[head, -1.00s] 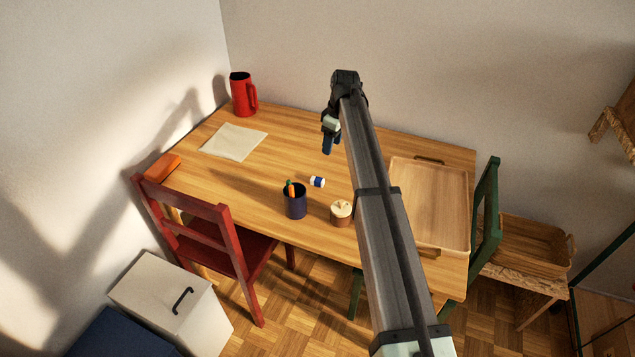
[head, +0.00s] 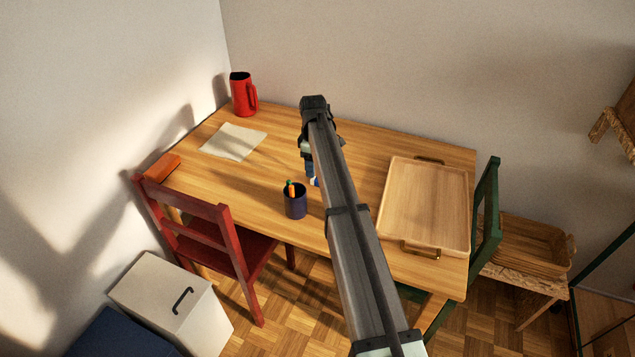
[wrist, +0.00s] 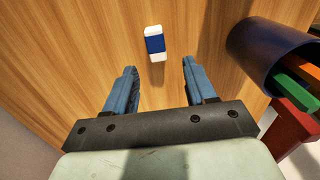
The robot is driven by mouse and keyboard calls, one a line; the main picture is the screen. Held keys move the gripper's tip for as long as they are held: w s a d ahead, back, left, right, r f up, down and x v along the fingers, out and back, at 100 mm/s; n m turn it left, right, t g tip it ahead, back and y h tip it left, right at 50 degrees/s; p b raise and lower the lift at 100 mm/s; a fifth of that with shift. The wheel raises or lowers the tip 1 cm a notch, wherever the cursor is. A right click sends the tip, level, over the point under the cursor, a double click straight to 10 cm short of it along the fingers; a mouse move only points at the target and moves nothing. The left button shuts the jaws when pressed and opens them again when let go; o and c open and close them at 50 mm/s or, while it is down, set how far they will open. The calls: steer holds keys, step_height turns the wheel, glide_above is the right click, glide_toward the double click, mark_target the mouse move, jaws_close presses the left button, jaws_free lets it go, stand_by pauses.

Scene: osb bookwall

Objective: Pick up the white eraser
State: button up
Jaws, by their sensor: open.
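The white eraser (wrist: 155,43) with a blue sleeve lies on the wooden table, seen whole in the wrist view. In the head view only a small part of the eraser (head: 317,182) shows beside my arm. My gripper (wrist: 158,68) is open and empty, its two blue fingers apart. In the wrist view the eraser lies beyond the fingertips, roughly in line with the gap between them. In the head view my gripper (head: 311,177) is over the table close to the eraser, partly hidden by my arm.
A dark blue cup (head: 295,203) with pencils stands close beside the eraser; it also shows in the wrist view (wrist: 268,48). A wooden tray (head: 388,205) lies on the right. Paper (head: 233,142) and a red jug (head: 242,95) are at the back left.

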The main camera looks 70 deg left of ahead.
steer(key=shift+w+d+f, duration=0.1)
steer(key=shift+w+f, duration=0.1)
steer(key=shift+f, duration=1.25)
steer(key=shift+w+d+f, duration=0.1)
steer(key=shift+w+f, duration=0.1)
steer(key=shift+f, duration=1.2)
jaws_close()
